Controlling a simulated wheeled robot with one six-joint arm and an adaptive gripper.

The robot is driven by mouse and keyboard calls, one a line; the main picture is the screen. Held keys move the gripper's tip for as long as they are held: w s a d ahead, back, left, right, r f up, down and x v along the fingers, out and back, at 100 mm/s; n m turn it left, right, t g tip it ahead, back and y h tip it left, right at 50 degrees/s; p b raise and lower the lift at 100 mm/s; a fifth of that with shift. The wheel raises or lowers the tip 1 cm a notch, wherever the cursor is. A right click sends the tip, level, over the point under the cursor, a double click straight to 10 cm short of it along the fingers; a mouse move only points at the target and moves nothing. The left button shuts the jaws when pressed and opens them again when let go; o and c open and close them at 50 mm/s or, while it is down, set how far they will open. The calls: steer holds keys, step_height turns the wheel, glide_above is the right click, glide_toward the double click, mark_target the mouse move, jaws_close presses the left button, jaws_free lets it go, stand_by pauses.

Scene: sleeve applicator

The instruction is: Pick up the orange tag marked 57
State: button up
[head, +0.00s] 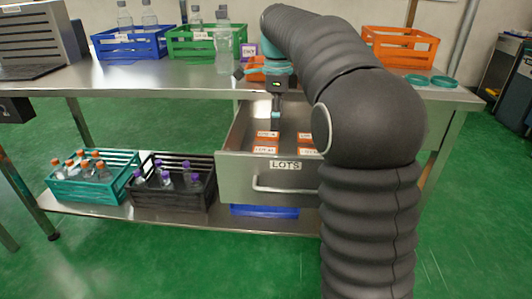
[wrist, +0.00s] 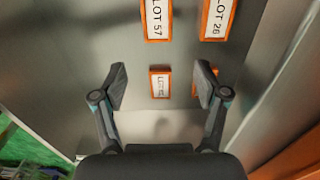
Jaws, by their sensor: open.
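The orange-framed tag marked LOT 57 (wrist: 157,20) lies at the top of the wrist view, its upper end cut off by the frame. My gripper (wrist: 160,86) is open and empty, its fingers pointing down over the drawer, with LOT 57 beyond the fingertips. A smaller-looking orange tag (wrist: 160,83) shows between the fingers; its text is too blurred to read. In the head view my gripper (head: 277,112) hangs over the open drawer marked LOTS (head: 232,168). Several orange tags lie there, but I cannot tell which is 57.
A tag marked LOT 26 (wrist: 217,18) lies right of LOT 57. Another orange tag (wrist: 197,78) is partly hidden behind the right finger. Drawer walls surround the tags. An orange crate (head: 400,48) and a green crate (head: 205,45) stand on the bench (head: 160,80).

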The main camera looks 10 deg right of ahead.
mark_target(277, 150)
steer(key=shift+s+d+f+b, duration=0.1)
steer(key=shift+f+b, duration=0.15)
steer(key=shift+f, duration=1.9)
steer(key=shift+s+d+f+b, duration=0.1)
steer(key=shift+f+b, duration=0.1)
steer(key=shift+f, duration=1.95)
steer(key=c, duration=1.1)
